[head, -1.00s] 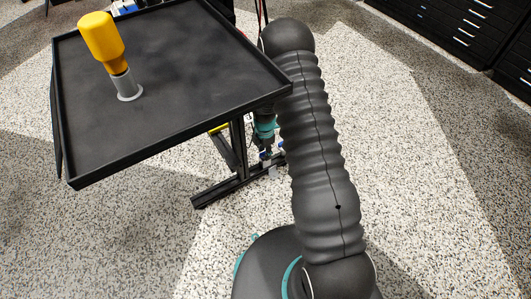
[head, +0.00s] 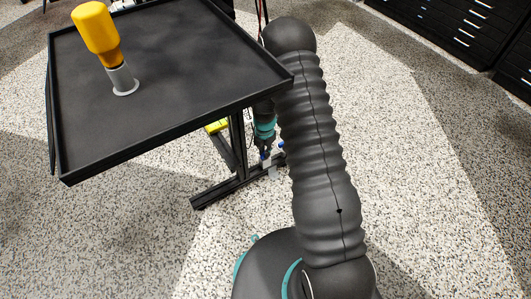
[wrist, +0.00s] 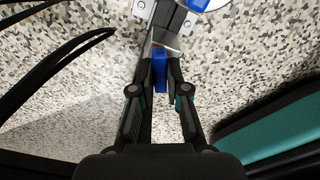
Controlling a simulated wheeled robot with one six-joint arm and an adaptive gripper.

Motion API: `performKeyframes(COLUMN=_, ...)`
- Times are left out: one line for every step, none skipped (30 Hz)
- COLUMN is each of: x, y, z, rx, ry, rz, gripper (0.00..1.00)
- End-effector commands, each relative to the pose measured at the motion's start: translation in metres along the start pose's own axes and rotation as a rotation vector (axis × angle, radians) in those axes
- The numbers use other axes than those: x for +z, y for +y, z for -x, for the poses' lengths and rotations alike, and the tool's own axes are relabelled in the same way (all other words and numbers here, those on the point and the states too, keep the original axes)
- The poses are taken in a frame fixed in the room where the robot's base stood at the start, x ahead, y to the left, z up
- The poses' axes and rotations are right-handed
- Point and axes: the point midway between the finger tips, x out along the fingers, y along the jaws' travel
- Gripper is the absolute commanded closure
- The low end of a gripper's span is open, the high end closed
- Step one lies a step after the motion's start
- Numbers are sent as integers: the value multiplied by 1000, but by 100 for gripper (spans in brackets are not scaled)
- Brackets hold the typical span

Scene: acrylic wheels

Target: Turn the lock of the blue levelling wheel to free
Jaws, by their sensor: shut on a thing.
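My gripper (wrist: 160,77) is shut on a narrow upright blue piece (wrist: 160,68), which appears to be the lock of the blue levelling wheel. An edge of a white and blue round part (wrist: 199,4) shows at the top of the wrist view, beside a dark bar with a light metal plate; I cannot tell whether it is the wheel itself. In the head view my gripper (head: 265,146) is low beside the stand's foot, partly hidden by the tray and my arm. Small blue and white parts (head: 280,146) show there. The lock's setting cannot be read.
A black tray (head: 180,75) on a dark stand (head: 238,150) overhangs my gripper. A yellow-handled object (head: 97,30) stands on it in a grey collar (head: 123,82). Black cables (wrist: 60,50) cross the wrist view's left. Drawer cabinets (head: 455,25) stand at back right. Speckled floor is open at right.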

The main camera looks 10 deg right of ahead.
Motion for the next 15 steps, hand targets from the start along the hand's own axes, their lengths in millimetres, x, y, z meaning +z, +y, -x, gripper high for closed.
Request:
performKeyframes(x=0, y=0, z=0, rx=0, ry=0, rz=0, gripper=100)
performKeyframes(x=0, y=0, z=0, rx=0, ry=0, rz=0, gripper=100)
performKeyframes(x=0, y=0, z=0, rx=0, ry=0, rz=-1, gripper=100)
performKeyframes(x=0, y=0, z=0, rx=0, ry=0, rz=-1, gripper=100)
performKeyframes(x=0, y=0, z=0, rx=0, ry=0, rz=-1, gripper=100)
performKeyframes(x=0, y=0, z=0, rx=0, ry=0, rz=1, gripper=100)
performKeyframes(x=0, y=0, z=0, rx=0, ry=0, rz=7, gripper=100)
performKeyframes(x=0, y=0, z=-1, rx=0, ry=0, rz=19, gripper=100)
performKeyframes(x=0, y=0, z=-1, rx=0, ry=0, rz=43, gripper=100)
performKeyframes(x=0, y=0, z=-1, rx=0, ry=0, rz=70, gripper=100)
performKeyframes(x=0, y=0, z=-2, rx=0, ry=0, rz=101, gripper=100)
performKeyframes(x=0, y=0, z=-2, rx=0, ry=0, rz=147, gripper=100)
performKeyframes(x=0, y=0, z=-2, rx=0, ry=0, rz=183, gripper=100)
performKeyframes(x=0, y=0, z=-1, rx=0, ry=0, rz=218, gripper=100)
performKeyframes(x=0, y=0, z=-1, rx=0, ry=0, rz=262, gripper=100)
